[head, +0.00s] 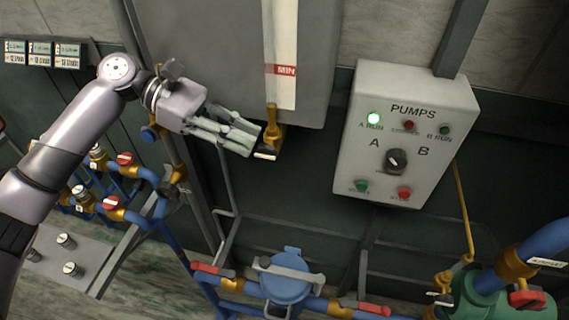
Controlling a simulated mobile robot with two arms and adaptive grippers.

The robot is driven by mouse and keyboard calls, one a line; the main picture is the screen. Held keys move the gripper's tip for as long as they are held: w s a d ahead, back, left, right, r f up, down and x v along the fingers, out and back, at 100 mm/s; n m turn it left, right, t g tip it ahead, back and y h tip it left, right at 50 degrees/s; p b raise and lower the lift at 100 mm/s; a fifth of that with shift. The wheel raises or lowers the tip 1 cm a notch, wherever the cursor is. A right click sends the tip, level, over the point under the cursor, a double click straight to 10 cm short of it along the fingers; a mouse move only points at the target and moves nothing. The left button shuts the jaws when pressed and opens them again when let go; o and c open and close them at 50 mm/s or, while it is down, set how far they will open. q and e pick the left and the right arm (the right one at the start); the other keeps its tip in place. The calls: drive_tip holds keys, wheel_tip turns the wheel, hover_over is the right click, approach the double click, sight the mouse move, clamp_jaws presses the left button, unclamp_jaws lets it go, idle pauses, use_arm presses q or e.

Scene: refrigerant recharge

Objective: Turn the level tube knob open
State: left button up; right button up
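The level tube (281,50) is a pale vertical strip on the front of a grey tank, with a red MIN mark low on it. A brass fitting (273,128) sits at its bottom end. A small dark piece with a pale edge (265,153), perhaps the knob, shows just below and left of the fitting. My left gripper (254,142) reaches in from the left with its fingertips at the fitting and this piece. The fingers hide part of that spot, so I cannot tell whether they grip it. My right gripper is out of view.
The grey tank (200,40) stands directly behind the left gripper. A PUMPS control box (405,135) with a lit green A RUN lamp hangs to the right. Blue pipes with red-handled valves (112,202) run at lower left, and a blue round housing (285,280) sits below.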

sight(277, 152)
use_arm(q)
drive_tip(key=b+x, duration=0.4)
drive_tip(key=x, duration=0.3)
drive_tip(key=shift+f+b, duration=0.15)
drive_tip(key=shift+b, duration=0.2)
drive_tip(key=shift+s+d+f+b, duration=0.1)
drive_tip(key=shift+s+d+b, duration=0.05)
drive_tip(key=shift+d+b, duration=0.35)
drive_tip(key=shift+d, duration=0.1)
drive_tip(key=shift+c, duration=0.6)
clamp_jaws()
